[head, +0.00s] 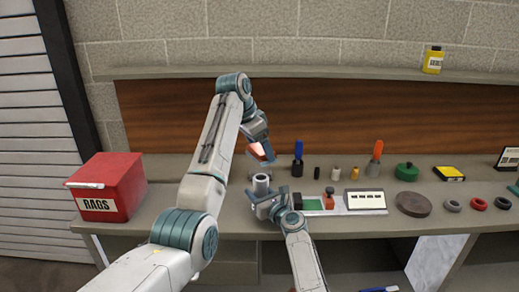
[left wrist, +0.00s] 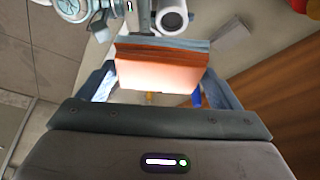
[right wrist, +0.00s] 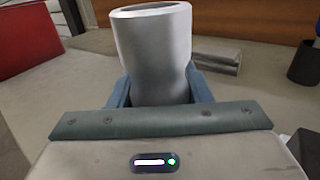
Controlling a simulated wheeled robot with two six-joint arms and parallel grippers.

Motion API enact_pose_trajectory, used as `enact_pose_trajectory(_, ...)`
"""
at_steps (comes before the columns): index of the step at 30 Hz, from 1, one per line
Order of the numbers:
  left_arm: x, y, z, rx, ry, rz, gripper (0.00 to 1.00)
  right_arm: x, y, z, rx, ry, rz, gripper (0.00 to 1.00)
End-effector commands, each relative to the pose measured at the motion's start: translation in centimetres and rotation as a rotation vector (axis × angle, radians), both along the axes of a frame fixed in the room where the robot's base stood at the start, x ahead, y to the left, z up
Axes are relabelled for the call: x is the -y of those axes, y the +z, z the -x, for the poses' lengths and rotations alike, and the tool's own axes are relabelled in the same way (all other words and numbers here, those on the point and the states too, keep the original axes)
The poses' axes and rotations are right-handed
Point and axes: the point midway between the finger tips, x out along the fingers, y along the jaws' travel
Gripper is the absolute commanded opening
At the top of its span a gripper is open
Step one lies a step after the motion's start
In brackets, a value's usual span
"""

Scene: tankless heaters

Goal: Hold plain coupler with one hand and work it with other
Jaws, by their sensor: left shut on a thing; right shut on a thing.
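The plain coupler looks to be the silver, hollow cylinder (head: 261,185), upright with its open end up. My right gripper (head: 267,206) is shut on its lower part and holds it above the bench. It fills the middle of the right wrist view (right wrist: 155,50), and its open end shows at the top of the left wrist view (left wrist: 172,18). My left gripper (head: 262,146) is shut on an orange-pink block or pad (left wrist: 160,75) with a grey layer along one edge. The pad is above the coupler and appears apart from it.
A red RAGS bin (head: 117,187) stands at the left of the bench. To the right are a blue-handled tool (head: 298,158), an orange-handled tool (head: 375,158), a green round container (head: 406,172), a dark disc (head: 413,204) and several rings.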

Motion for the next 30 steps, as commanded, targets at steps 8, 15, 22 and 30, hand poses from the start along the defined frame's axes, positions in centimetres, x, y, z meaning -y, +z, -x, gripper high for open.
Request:
enact_pose_trajectory(8, 0.0, 0.0, 0.0, 0.0, 0.0, 0.0, 0.61, 0.0, -0.1, 0.0, -0.001, 0.0, 0.001, 0.66)
enact_pose_trajectory(15, 0.0, 0.0, 0.0, 0.0, 0.0, 0.0, 0.61, 0.0, 0.0, 0.0, -0.001, 0.0, 0.001, 0.7)
enact_pose_trajectory(22, 0.0, 0.0, 0.0, 0.0, 0.0, 0.0, 0.61, 0.6, -0.1, 0.8, -0.001, -0.001, -0.001, 0.7)
enact_pose_trajectory(30, 0.0, 0.0, 0.0, 0.0, 0.0, 0.0, 0.61, 3.1, -0.2, 4.7, 0.0, -0.002, 0.001, 0.7)
